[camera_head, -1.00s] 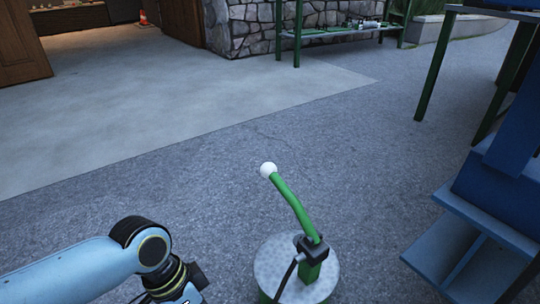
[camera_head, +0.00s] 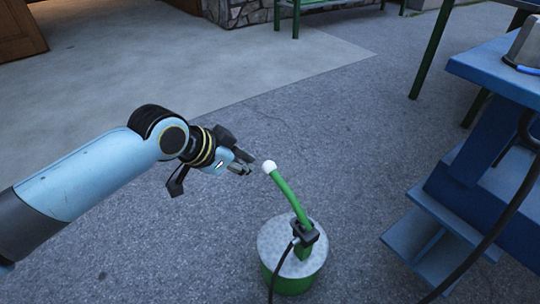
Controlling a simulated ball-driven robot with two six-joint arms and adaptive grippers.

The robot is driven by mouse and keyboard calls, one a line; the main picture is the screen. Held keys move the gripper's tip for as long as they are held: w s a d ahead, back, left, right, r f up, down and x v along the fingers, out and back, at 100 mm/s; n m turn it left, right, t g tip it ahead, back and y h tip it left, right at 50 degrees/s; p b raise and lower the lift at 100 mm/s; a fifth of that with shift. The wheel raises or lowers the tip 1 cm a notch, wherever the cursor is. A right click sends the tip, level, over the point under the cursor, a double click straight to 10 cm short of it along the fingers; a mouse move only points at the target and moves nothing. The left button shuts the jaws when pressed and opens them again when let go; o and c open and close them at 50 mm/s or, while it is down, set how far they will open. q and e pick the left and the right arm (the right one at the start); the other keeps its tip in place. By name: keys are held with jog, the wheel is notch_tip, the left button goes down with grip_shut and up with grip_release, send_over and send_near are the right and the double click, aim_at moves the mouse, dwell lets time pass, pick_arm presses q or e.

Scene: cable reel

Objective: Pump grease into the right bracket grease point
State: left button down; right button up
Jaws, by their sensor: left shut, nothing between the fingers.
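A green grease pump (camera_head: 292,279) stands upright on the paving at lower centre, a drum with a grey speckled lid. Its green lever (camera_head: 290,196) rises from the lid, tilted to the upper left, with a white ball knob (camera_head: 269,167) at its end. A dark hose runs down from the black fitting on the lid. My left gripper (camera_head: 250,166) is just left of the knob, its fingers pointing right towards it. It is shut and empty; I cannot tell whether the fingertips touch the knob. My right gripper is out of view. I cannot make out the bracket grease point.
A blue stepped structure (camera_head: 470,215) stands close on the right, with a black cable passing in front of it. A green-legged bench (camera_head: 296,18) is at the back. The paving left of the pump and behind it is clear.

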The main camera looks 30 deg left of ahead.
aim_at(270, 169)
pick_arm(q)
jog(key=shift+t, duration=0.7)
jog(key=w+a, duration=0.1)
jog(key=w, duration=0.2)
jog(key=w+a+r, duration=0.1)
jog(key=w, duration=0.1)
jog(key=shift+a, duration=0.35)
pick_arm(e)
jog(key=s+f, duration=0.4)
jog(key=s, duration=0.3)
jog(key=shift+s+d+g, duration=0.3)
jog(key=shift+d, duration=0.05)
pick_arm(q)
jog(key=shift+w+f, duration=0.1)
